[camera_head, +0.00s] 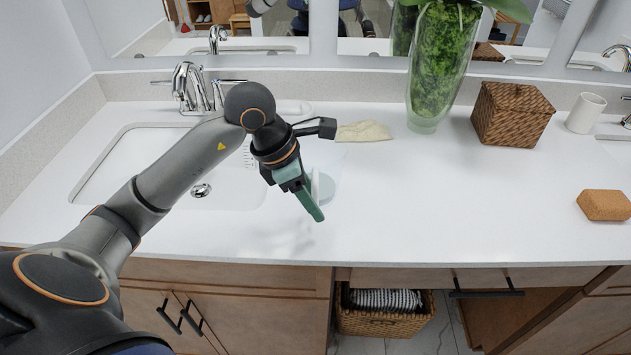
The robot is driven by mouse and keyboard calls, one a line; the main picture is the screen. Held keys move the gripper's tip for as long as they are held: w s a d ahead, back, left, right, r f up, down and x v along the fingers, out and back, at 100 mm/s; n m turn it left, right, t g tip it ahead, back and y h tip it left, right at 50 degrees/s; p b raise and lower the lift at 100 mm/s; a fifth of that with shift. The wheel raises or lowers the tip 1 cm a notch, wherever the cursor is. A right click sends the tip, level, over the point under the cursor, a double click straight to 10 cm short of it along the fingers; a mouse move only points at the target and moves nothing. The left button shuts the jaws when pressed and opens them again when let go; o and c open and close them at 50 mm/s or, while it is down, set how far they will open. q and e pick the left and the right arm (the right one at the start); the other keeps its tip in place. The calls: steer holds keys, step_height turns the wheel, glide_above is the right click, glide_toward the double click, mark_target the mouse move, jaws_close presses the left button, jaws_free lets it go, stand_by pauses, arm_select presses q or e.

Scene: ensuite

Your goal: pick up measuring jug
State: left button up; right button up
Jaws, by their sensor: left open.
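The measuring jug (333,168) is a clear, pale vessel on the white counter, just right of the sink. My left arm and gripper hide much of it, and its outline is faint against the counter. My left gripper (315,200) has green fingers and points down at the near side of the jug. It is open. A pale upright part of the jug, perhaps its handle, shows close beside the fingers; I cannot tell whether it lies between them or touches them. My right gripper is not in view.
The sink (110,170) and its chrome faucet (188,85) lie left. A beige cloth (363,132) lies behind the jug. A glass vase with greenery (438,70), wicker box (511,113), white cup (585,112) and cork block (605,205) stand right. The front-centre counter is clear.

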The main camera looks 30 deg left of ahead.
arm_select(q)
jaws_close()
steer(key=shift+r, duration=0.1)
stand_by(1.2)
